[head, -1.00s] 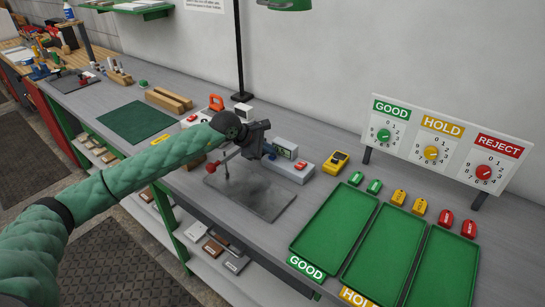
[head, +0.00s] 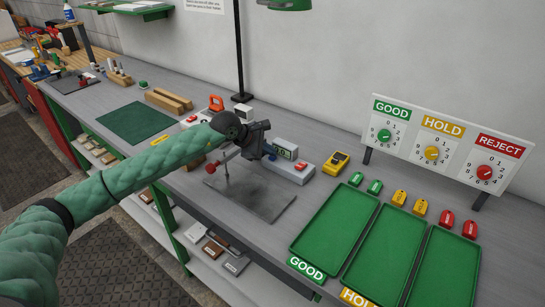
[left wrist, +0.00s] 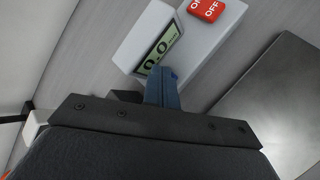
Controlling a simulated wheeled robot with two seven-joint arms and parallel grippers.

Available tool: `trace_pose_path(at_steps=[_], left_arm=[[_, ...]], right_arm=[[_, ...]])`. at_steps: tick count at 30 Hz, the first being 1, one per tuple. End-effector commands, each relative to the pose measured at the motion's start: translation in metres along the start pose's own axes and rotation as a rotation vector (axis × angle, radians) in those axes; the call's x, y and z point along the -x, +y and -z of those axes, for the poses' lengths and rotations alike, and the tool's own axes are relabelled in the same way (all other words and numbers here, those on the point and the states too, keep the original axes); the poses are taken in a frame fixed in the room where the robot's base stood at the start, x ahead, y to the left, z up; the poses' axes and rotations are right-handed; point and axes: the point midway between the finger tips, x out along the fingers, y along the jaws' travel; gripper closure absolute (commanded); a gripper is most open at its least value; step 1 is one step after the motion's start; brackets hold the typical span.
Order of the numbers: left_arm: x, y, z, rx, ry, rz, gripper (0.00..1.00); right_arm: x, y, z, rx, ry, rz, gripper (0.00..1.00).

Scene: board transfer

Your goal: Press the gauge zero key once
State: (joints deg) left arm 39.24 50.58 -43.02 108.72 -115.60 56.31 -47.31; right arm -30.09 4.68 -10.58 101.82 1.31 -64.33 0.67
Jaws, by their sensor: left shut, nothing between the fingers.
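The gauge is a light grey box with a slanted display (head: 287,152) and a red ON/OFF switch (head: 301,166), on the bench behind the dark plate. In the left wrist view the display (left wrist: 160,49) reads 0.0 and the red switch (left wrist: 208,8) lies up and right of it. My left gripper (head: 271,156) is at the gauge's left end. Its blue fingers (left wrist: 162,75) are shut and empty, and overlap the display's lower edge in the left wrist view. I cannot make out the zero key; the fingers may hide it. I cannot tell whether they touch the gauge. My right gripper is out of view.
A dark grey plate (head: 249,194) lies in front of the gauge. A red-knobbed lever (head: 214,165) stands beside my gripper. Green trays (head: 335,228) fill the right side. The bench front is clear near the plate's left.

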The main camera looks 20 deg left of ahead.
Motion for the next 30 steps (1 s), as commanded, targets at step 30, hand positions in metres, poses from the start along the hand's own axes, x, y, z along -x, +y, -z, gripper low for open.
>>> trace_pose_path(at_steps=[30], left_arm=[[0.027,0.02,-0.019,0.0,-0.001,-0.001,1.0]], right_arm=[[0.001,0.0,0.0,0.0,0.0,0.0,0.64]])
